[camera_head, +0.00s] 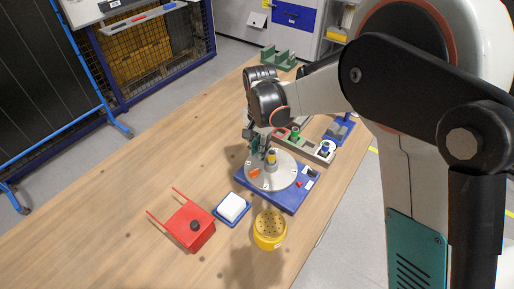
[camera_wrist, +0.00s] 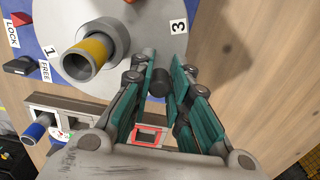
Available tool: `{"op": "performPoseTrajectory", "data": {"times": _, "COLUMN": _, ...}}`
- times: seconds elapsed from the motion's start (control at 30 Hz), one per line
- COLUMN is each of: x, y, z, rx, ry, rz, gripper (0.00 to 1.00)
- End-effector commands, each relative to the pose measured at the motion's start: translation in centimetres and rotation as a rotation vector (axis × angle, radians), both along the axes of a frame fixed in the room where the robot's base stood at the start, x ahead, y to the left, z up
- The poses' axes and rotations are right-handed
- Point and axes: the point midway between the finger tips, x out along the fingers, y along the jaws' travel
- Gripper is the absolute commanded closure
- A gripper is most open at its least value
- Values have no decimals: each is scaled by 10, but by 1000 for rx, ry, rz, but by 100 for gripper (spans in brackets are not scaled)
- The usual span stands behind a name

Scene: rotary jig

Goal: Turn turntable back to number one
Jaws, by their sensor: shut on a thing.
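The turntable is a light grey disc (camera_head: 288,178) on a blue base (camera_head: 270,195); the disc also fills the upper left of the wrist view (camera_wrist: 135,25). A yellow-banded cylinder (camera_wrist: 92,52) stands in a socket on it. A number 3 label (camera_wrist: 178,27) lies near the disc's right edge, and a number 1 label (camera_wrist: 50,52) at its lower left. A black lever (camera_wrist: 20,65) sits by the LOCK and FREE labels. My gripper (camera_wrist: 161,80) is shut on a dark grey peg (camera_wrist: 160,88) at the disc's edge. The arm partly hides the disc in the head view.
A grey rack (camera_head: 310,146) with coloured cylinders stands behind the turntable. The table's left side is clear.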

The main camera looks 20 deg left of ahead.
Motion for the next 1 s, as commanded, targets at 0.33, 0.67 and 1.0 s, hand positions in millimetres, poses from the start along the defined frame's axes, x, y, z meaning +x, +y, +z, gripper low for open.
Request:
{"op": "performPoseTrajectory", "data": {"times": 0.33, "x": 9, "y": -7, "z": 0, "rx": 1, "ry": -1, "rz": -173, "gripper": 100}}
{"op": "performPoseTrajectory", "data": {"times": 0.67, "x": 15, "y": -14, "z": 0, "rx": 1, "ry": -1, "rz": -311, "gripper": 100}}
{"op": "performPoseTrajectory", "data": {"times": 1.0, "x": 17, "y": -18, "z": 0, "rx": 1, "ry": -1, "rz": -389, "gripper": 100}}
